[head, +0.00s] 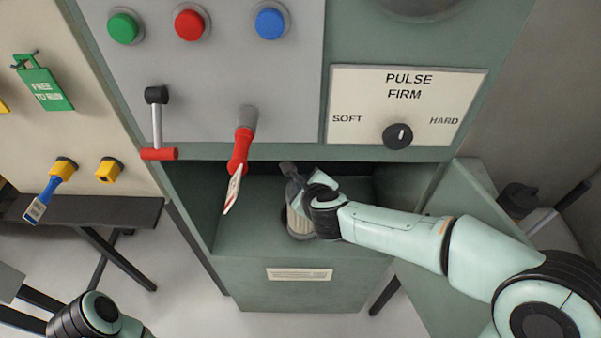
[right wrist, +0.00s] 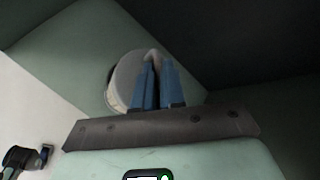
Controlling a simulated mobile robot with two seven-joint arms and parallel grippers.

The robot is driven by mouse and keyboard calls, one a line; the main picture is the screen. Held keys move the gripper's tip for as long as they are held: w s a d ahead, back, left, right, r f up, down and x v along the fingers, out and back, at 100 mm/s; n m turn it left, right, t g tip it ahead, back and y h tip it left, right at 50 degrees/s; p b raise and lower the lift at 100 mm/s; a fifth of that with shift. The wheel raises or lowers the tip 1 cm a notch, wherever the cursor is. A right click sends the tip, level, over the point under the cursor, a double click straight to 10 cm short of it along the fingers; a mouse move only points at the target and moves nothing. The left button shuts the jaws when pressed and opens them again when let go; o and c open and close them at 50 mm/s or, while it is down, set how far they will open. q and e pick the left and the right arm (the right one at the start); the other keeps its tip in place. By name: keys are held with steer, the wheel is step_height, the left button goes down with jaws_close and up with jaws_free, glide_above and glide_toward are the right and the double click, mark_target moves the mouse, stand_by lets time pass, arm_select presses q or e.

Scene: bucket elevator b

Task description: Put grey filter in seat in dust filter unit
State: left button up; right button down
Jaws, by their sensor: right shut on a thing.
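The grey filter (head: 298,222), a pleated cylinder, is inside the open compartment of the green dust filter unit (head: 300,240). A dark round opening, seemingly the seat (head: 286,216), shows in part at the filter's left side. The filter hides the rest, so I cannot tell whether it is fully down in it. My right gripper (head: 292,184) is above the filter. In the right wrist view its blue fingers (right wrist: 158,82) are shut on the handle of the filter's pale round top (right wrist: 125,80). What seems to be my left gripper (right wrist: 46,153) is small and far off at the lower left.
A red handle with a hanging tag (head: 233,188) hangs in front of the compartment's upper left. A red-based lever (head: 158,154) is left of it. The compartment's side walls and upper edge lie close around my right arm. An open green door (head: 475,215) stands at the right.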

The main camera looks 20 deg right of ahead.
steer(key=shift+w+r+p, duration=0.1)
steer(key=shift+w+p, duration=0.3)
steer(key=shift+w, duration=1.8)
steer(key=shift+s+f+b, duration=0.1)
steer(key=shift+f+b, duration=0.45)
steer(key=shift+f, duration=0.25)
steer(key=shift+f, duration=0.1)
steer(key=c, duration=1.2)
jaws_free()
steer(key=shift+r, duration=0.2)
steer(key=p+v, duration=0.1)
steer(key=v, duration=0.4)
steer(key=s, duration=1.2)
